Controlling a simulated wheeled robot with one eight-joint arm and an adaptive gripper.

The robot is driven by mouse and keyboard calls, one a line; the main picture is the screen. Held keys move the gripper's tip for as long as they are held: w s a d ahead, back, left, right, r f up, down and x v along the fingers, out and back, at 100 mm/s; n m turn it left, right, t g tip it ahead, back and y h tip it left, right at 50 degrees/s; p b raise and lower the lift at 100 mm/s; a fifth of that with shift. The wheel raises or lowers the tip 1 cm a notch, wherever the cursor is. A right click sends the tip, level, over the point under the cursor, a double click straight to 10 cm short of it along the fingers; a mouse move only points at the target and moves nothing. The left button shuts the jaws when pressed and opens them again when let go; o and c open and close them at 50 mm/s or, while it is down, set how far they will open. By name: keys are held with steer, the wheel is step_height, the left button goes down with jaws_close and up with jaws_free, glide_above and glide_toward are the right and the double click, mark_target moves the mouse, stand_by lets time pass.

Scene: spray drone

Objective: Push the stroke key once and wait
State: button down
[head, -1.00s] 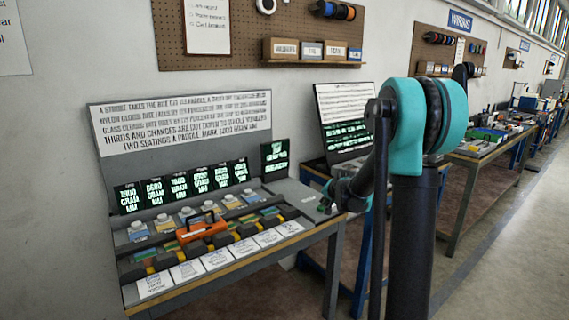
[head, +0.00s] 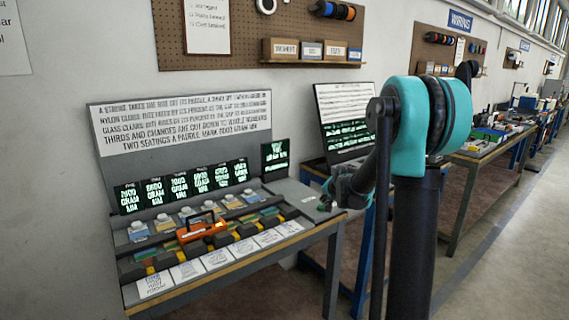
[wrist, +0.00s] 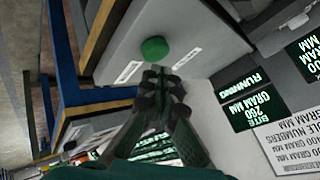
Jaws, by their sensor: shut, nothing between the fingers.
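The stroke key, a round green button (wrist: 154,50), sits on a grey panel between two white label strips in the wrist view. My gripper (wrist: 158,73) is shut and empty, its fingertips just below the button in that picture; whether they touch it I cannot tell. In the head view my gripper (head: 328,200) is over the right end of the grey bench console (head: 300,196). A small dark display (head: 275,155) stands beside it; in the wrist view this display (wrist: 247,100) reads "RUNNING" and "BITE 260 GRAM MM" in green.
Several green-lettered displays (head: 179,187) line the console behind a row of coloured parts. An orange-handled carriage (head: 201,229) sits among them. White cards (head: 218,259) lie along the front. A tilted screen (head: 344,122) stands on the neighbouring bench. The aisle at right is clear.

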steer(key=shift+r, duration=3)
steer(key=s+d+f+n+g, duration=0.1)
steer(key=s+f, duration=0.4)
steer(key=s, duration=0.8)
steer(key=s+d+f+n+g+h, duration=0.1)
steer(key=s+f, duration=0.4)
steer(key=s, duration=0.9)
steer(key=s+d+f+n+g+h, duration=0.1)
steer(key=s+f+n, duration=0.3)
steer(key=s, duration=0.9)
step_height(320, 180, down, 2)
steer(key=shift+s+n+g, duration=0.25)
steer(key=shift+n+g, duration=0.05)
steer(key=shift+g, duration=0.6)
